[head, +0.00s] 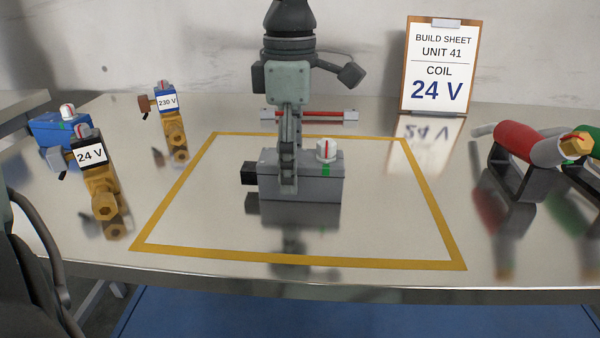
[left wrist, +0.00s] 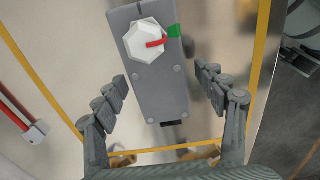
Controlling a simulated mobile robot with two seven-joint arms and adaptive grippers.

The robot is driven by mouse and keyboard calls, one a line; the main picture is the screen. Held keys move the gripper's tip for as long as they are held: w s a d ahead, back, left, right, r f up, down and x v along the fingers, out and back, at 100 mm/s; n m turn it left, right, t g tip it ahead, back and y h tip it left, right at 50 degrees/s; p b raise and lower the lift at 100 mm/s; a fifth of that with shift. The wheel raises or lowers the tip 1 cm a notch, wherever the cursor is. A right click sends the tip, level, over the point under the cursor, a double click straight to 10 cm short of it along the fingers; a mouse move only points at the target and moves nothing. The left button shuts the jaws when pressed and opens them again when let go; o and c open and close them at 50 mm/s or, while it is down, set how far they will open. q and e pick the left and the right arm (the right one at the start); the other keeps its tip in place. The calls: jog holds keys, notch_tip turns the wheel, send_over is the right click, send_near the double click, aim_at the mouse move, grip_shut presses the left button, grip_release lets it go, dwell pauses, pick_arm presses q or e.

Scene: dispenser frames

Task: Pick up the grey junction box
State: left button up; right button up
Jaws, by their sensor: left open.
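The grey junction box (head: 318,188) stands on the metal table inside the yellow outline. It has a white knob (head: 326,150) with a red mark, a green patch beside it, and a black block on its left end. My left gripper (head: 288,188) points down from above, with a finger in front of the box's near side. In the left wrist view, the box (left wrist: 158,92) lies between the two spread fingers of my left gripper (left wrist: 163,82), with a visible gap on each side. My right gripper is not in view.
Valves labelled 24 V (head: 98,182) and 230 V (head: 172,125) and a blue box (head: 50,130) stand at left. A red rod (head: 330,116) lies behind. A red cylinder on a black stand (head: 520,143) is at right, near a build sheet (head: 438,65). The front outlined area is clear.

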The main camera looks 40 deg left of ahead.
pick_arm(q)
jog(key=c, duration=1.4)
jog(key=shift+r, duration=0.1)
